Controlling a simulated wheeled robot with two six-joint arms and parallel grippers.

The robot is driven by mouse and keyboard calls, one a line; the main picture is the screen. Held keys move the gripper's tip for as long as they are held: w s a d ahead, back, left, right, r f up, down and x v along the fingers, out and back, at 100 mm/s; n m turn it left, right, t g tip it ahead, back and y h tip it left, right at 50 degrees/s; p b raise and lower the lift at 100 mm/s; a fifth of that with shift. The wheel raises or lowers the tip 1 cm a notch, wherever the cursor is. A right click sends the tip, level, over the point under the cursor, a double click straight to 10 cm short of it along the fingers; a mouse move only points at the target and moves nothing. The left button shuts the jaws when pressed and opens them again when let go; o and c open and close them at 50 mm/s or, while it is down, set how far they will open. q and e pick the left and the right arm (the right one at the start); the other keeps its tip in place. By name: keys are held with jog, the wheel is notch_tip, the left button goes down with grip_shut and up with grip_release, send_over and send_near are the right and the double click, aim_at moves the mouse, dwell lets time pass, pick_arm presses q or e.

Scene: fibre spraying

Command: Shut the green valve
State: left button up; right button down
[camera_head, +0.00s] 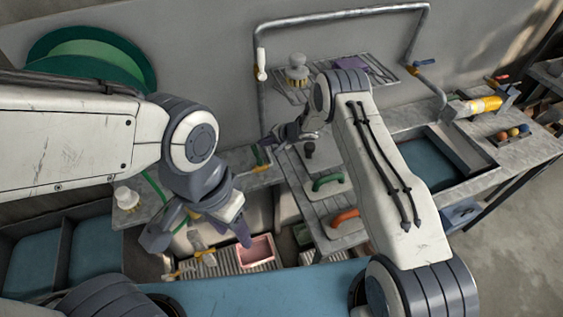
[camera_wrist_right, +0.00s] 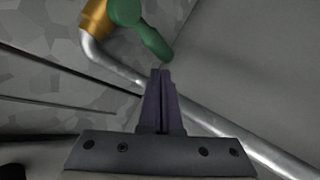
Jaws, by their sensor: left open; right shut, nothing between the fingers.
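The green valve has a green lever on a brass body and sits on a grey pipe. In the head view the green lever (camera_head: 259,156) shows left of my right gripper (camera_head: 270,140). In the right wrist view the lever (camera_wrist_right: 143,27) and brass body (camera_wrist_right: 95,18) are at the top. My right gripper (camera_wrist_right: 160,75) is shut and empty, its fingertips just below the lever's free end. I cannot tell whether they touch. My left gripper (camera_head: 199,240) is open, pointing down over the ribbed area, away from the valve.
A white-handled valve (camera_head: 261,62) and a blue-handled valve (camera_head: 425,63) are on the pipe frame. A green-handled float (camera_head: 328,183) and an orange-handled float (camera_head: 345,217) lie below my right forearm. A pink tray (camera_head: 257,251) is right of my left gripper. A green hose reel (camera_head: 85,60) is at upper left.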

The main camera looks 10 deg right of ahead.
jog(key=shift+d+r, duration=0.1)
jog(key=b+v, duration=0.2)
jog(key=v, duration=0.8)
jog(key=shift+s, duration=0.15)
dwell(0.4)
